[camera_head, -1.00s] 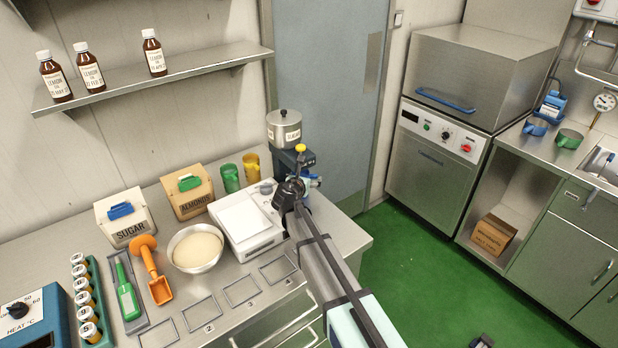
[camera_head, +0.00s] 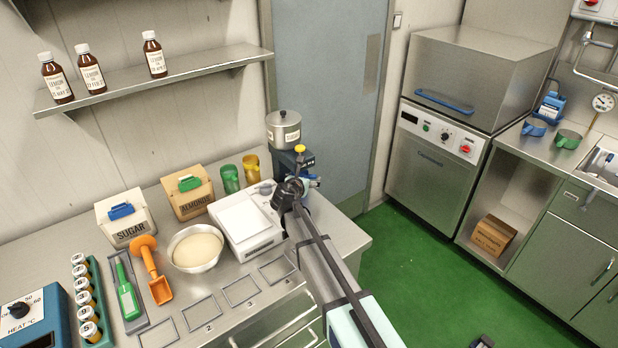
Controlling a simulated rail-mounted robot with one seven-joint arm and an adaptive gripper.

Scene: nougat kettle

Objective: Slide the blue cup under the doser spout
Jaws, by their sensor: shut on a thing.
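The doser (camera_head: 284,130) is a steel pot with a label and lid on a dark blue body, at the back right end of the left counter. A yellow knob (camera_head: 300,149) is on its front. My gripper (camera_head: 287,192) is right in front of the doser, low by its base, and shut. A small blue piece (camera_head: 314,182), seemingly part of the blue cup, shows just right of it. My gripper and arm hide most of the cup and the spout, so I cannot tell whether the cup is under the spout.
A white scale (camera_head: 247,225) stands just left of my gripper. Green (camera_head: 230,179) and yellow (camera_head: 251,166) cups stand behind it. A bowl (camera_head: 195,248) and an orange scoop (camera_head: 152,275) are further left. Another blue cup (camera_head: 535,127) is on the right-hand counter.

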